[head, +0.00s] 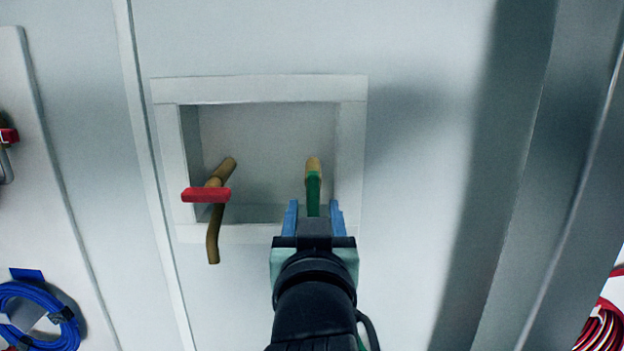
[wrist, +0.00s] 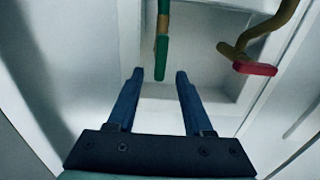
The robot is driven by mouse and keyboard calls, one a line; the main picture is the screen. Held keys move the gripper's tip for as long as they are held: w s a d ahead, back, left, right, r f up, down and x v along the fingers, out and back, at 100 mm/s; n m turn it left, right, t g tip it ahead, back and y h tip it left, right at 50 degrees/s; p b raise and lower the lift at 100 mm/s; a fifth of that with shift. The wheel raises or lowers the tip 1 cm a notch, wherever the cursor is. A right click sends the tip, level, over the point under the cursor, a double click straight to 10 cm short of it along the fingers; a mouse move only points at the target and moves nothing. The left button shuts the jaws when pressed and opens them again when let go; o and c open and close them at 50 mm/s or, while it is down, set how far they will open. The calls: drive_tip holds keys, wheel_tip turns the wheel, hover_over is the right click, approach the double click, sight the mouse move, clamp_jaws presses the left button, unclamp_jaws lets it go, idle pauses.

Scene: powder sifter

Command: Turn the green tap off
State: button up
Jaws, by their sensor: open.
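The green tap (head: 313,190) is on the right side of a recessed white wall box, with a brass body and a green handle that points along the pipe toward me. In the wrist view the green handle (wrist: 161,58) is just beyond my fingertips, roughly between them. My gripper (head: 313,210) is open, with one blue finger to each side of the handle's near end in the head view. I cannot tell whether either finger touches it. The tap's lower part is hidden behind my gripper in the head view.
A second brass tap with a red handle (head: 206,195) set crosswise is on the left of the box, its spout hanging over the lower rim. The box's frame (head: 260,90) surrounds both taps. A coiled blue hose (head: 38,318) hangs at lower left. The wall right of the box is clear.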

sight(313, 195)
drive_tip(key=w+p, duration=0.2)
drive_tip(key=w, duration=0.3)
drive_tip(key=shift+w+r, duration=0.15)
drive_tip(key=shift+w, duration=0.75)
clamp_jaws()
